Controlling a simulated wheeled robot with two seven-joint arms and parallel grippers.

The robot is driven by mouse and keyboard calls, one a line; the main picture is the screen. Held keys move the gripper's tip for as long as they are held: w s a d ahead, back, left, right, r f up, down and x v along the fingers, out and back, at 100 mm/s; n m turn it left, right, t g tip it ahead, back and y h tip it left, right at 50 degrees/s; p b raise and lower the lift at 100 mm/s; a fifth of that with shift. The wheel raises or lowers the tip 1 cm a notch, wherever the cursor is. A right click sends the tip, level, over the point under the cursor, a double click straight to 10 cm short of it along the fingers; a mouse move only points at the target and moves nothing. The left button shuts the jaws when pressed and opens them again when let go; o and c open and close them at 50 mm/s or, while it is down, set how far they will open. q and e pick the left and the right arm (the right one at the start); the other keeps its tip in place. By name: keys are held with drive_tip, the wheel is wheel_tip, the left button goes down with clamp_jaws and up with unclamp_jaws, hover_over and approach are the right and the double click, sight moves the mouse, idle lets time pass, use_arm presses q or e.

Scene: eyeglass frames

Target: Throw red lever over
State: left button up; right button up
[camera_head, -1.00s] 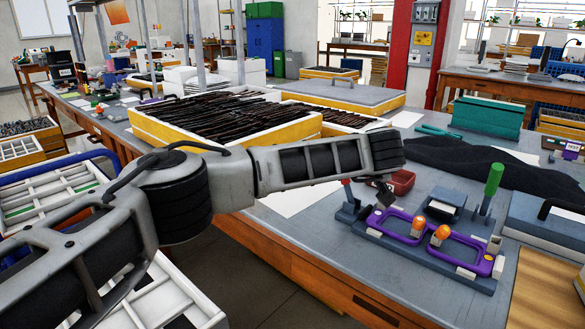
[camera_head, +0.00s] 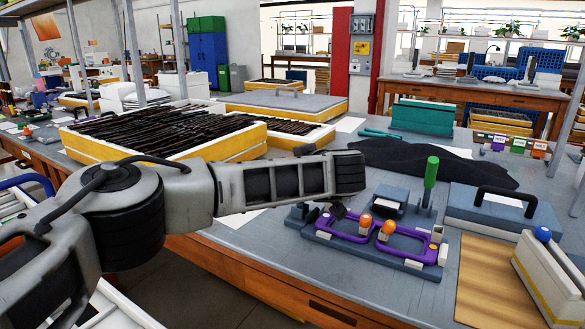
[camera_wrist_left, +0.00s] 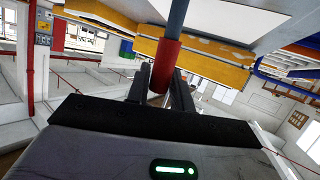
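A purple eyeglass frame (camera_head: 400,256) lies in a grey-blue fixture on the bench, with two orange knobs (camera_head: 365,222) on it. A lever with a green handle (camera_head: 431,172) stands upright behind it. The red lever's handle (camera_wrist_left: 164,66), on a blue-grey shaft, shows in the left wrist view; in the head view my left arm hides it. My left gripper (camera_head: 338,211) is near the fixture's left end. In the wrist view its two dark fingers (camera_wrist_left: 161,85) are apart, with the red handle in line between them. I cannot tell whether they touch it. My right gripper is not in view.
Trays of dark frames (camera_head: 165,135) stand behind my left arm. A dark cloth (camera_head: 430,164) lies behind the fixture. A grey-blue box with a black handle (camera_head: 505,215) and a wooden board (camera_head: 495,280) are at the right. The bench front left of the fixture is mostly clear.

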use_arm(q)
drive_tip(key=shift+o, duration=1.1)
drive_tip(key=shift+s+d+r, duration=0.1)
drive_tip(key=shift+s+d, duration=0.05)
drive_tip(key=shift+s, duration=0.05)
drive_tip(key=p+v, duration=0.1)
drive_tip(key=v, duration=1.4)
drive_tip(key=shift+s, duration=0.25)
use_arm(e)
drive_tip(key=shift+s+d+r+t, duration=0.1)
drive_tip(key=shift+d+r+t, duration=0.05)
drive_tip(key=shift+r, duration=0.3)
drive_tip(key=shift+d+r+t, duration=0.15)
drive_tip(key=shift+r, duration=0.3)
use_arm(q)
drive_tip(key=shift+r, duration=0.1)
